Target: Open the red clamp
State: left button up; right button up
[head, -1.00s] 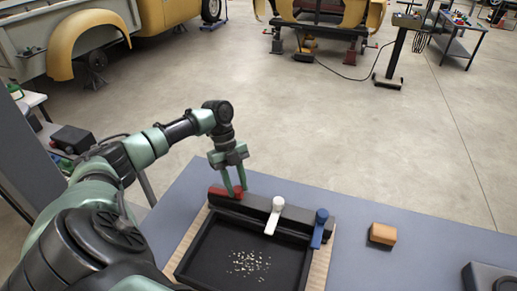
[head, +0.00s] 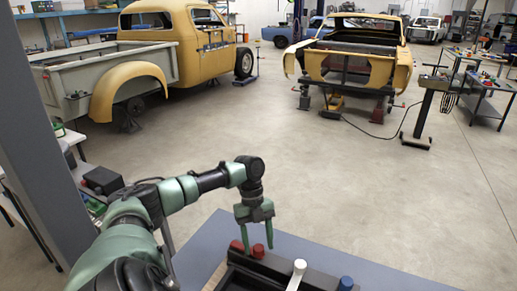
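The red clamp (head: 236,246) is at the left end of the black bar near the bottom of the head view. Its red shows on both sides of one finger of my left gripper (head: 258,243). The gripper points down, with its two green fingers apart at the clamp. I cannot tell whether they touch it. Beside it on the bar are a white clamp (head: 298,270) and a blue clamp (head: 346,283), both cut off below. My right gripper is not in view.
The blue-grey table top (head: 205,245) lies under the bar. Open concrete floor stretches beyond it. A yellow truck (head: 180,35) and a yellow car shell (head: 350,65) stand far back. A grey post (head: 45,160) is at the left.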

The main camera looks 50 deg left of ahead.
pick_arm(q)
jog(key=shift+a+r, duration=0.15)
jog(key=shift+r, duration=0.05)
jog(key=b+v, duration=0.2)
jog(key=v, duration=0.5)
dwell(0.7)
